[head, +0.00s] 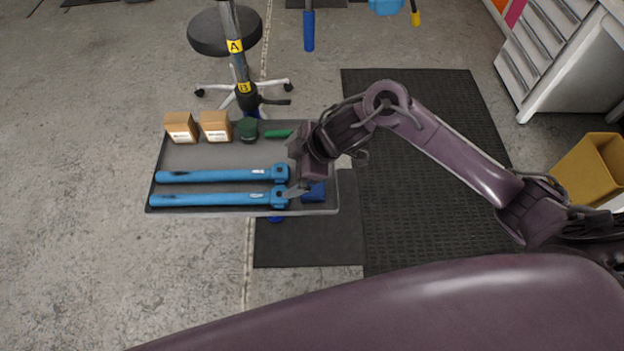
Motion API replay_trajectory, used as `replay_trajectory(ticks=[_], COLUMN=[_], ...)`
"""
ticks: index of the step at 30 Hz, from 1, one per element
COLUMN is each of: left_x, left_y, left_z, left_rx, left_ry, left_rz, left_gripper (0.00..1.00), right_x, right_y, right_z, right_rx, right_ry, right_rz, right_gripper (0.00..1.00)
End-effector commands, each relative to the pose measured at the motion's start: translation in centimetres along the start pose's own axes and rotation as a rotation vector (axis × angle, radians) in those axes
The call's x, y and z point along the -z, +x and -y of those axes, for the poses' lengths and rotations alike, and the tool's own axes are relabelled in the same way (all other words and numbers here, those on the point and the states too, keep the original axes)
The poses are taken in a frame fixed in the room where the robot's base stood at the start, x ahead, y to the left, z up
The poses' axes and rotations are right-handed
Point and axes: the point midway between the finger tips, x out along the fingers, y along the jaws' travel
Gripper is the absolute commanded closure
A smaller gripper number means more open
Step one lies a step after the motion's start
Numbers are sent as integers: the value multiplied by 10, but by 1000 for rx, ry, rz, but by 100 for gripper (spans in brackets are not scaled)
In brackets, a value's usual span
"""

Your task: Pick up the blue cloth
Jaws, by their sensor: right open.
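The blue cloth (314,192) lies on the right front part of a dark grey tray (212,156). It is a small dark blue piece, partly covered from above by my right gripper. My right gripper (299,190) is open, with its fingers pointing down at the tray, just left of the cloth and near the heads of the blue tools. I cannot tell whether its fingers touch anything. My left gripper is not in view.
Two blue long-handled tools (215,176) lie left of the cloth. Two small cardboard boxes (181,127), a dark green container (247,129) and a green-handled tool (278,134) are at the tray's back. A stool (208,32) and post stand behind; a yellow bin (591,168) is at right.

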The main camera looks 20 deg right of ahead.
Motion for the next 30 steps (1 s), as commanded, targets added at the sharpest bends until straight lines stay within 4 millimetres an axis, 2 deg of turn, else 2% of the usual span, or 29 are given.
replay_trajectory(ticks=[1, 3, 6, 9, 17, 24, 30], left_x=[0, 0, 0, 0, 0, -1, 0], left_y=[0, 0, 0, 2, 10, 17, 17], left_z=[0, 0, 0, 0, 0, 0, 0], left_rx=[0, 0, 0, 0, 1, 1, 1], left_ry=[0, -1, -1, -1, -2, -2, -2], left_rz=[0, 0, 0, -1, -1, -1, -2], left_gripper=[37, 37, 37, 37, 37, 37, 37], right_x=[-16, -35, -53, -61, -66, -72, -73], right_y=[-8, -18, -30, -32, -5, 28, 40], right_z=[-10, -13, -16, -15, -8, 0, 2], right_rx=[38, 99, 155, 180, 186, 185, 183], right_ry=[-3, 13, 39, 54, 57, 56, 53], right_rz=[44, 93, 143, 163, 163, 163, 163], right_gripper=[0, 0, 0, 0, 0, 0, 0])
